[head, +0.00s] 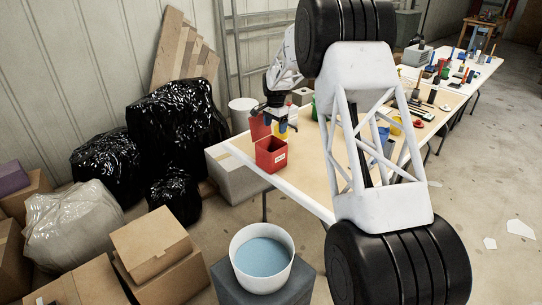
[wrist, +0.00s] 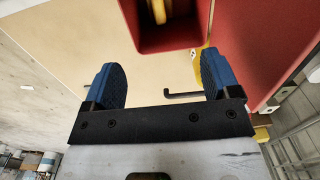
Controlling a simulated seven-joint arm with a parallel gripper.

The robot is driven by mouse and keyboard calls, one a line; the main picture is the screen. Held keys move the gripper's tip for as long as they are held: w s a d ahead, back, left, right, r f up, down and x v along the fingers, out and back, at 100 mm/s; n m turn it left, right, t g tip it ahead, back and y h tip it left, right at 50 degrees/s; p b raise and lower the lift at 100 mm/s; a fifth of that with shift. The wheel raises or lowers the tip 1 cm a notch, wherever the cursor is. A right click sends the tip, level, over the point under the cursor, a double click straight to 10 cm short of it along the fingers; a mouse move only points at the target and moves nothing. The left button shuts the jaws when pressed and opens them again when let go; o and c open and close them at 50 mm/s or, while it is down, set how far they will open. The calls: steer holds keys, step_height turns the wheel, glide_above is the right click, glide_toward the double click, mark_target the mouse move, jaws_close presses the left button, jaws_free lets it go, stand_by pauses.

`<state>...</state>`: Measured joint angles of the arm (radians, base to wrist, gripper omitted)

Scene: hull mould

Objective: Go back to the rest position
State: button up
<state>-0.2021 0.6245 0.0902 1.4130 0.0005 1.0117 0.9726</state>
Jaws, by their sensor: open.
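My gripper (head: 281,124) hangs over the near left end of the long table (head: 320,165), just above and behind a red open bin (head: 271,161) with a white label. A thin black bent rod (wrist: 184,94) shows between the pads, near the right one.
More red (head: 259,129) stands behind the front bin. A blue-filled white bucket (head: 262,268) stands in front of the table. Black bags (head: 176,118) and cardboard boxes (head: 152,245) crowd the left. Tools and coloured parts lie farther along the table. My arm hides its middle.

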steer(key=s+d+r+n, duration=0.1)
steer(key=s+d+r, duration=0.5)
steer(key=s, duration=0.5)
steer(key=s+d+r+n+t, duration=0.1)
steer(key=s+d+r+n, duration=0.15)
steer(key=s+r, duration=0.7)
steer(key=s+d+r+n, duration=0.1)
steer(key=s+d+r, duration=0.5)
steer(key=s, duration=0.5)
steer(key=s+d+f+n, duration=0.1)
steer(key=s+d, duration=0.1)
steer(key=s, duration=1)
steer(key=s+d+f+n+t, duration=0.1)
steer(key=s+d, duration=0.1)
steer(key=s, duration=1.1)
steer(key=s+d+f+n, duration=0.1)
steer(key=s+d+n, duration=0.1)
steer(key=s, duration=1.1)
steer(key=shift+t, duration=0.3)
steer(key=shift+d+f, duration=0.1)
